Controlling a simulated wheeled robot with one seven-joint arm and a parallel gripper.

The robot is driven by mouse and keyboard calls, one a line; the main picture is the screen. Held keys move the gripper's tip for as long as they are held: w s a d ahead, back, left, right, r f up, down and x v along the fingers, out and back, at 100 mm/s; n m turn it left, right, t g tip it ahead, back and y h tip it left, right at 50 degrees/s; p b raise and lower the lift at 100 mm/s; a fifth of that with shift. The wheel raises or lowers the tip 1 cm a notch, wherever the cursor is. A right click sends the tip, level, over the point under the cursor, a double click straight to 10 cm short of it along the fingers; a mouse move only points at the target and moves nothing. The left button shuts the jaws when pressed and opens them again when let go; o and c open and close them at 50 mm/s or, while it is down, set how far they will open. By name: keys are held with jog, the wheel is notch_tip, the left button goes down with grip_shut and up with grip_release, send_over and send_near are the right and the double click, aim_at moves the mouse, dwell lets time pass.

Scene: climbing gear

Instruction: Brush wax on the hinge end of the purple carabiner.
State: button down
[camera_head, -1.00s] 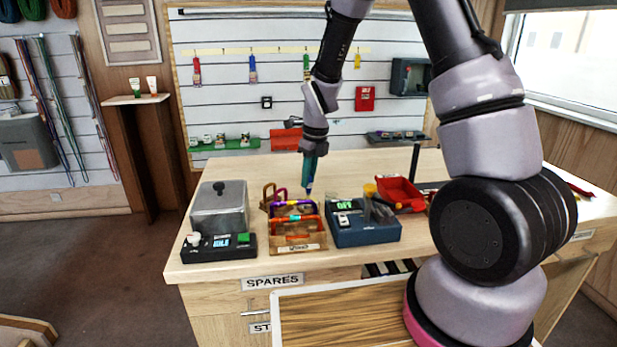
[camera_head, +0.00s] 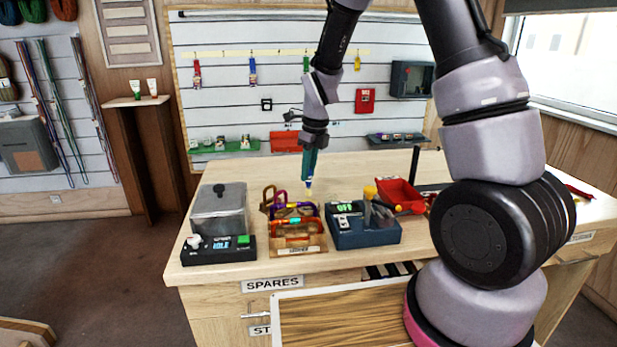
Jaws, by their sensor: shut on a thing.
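My gripper (camera_head: 310,170), with teal fingers pointing down, is shut on a slim blue brush (camera_head: 309,184) with a pale yellow tip. The brush hangs upright just above the back right of the wooden carabiner rack (camera_head: 298,251). The purple carabiner (camera_head: 294,211) lies across the rack, behind an orange carabiner (camera_head: 297,223). The brush tip is close to its right end; whether they touch cannot be told. Which end has the hinge is too small to make out. A bronze carabiner (camera_head: 267,198) and a magenta loop stand at the rack's back left.
A grey lidded box (camera_head: 219,208) and a black control unit (camera_head: 217,250) stand left of the rack. A blue station (camera_head: 364,235) with a green display stands close on its right, with a red bin (camera_head: 400,195) behind. The bench behind the rack is mostly clear.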

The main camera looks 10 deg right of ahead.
jog(key=shift+r, duration=2.1)
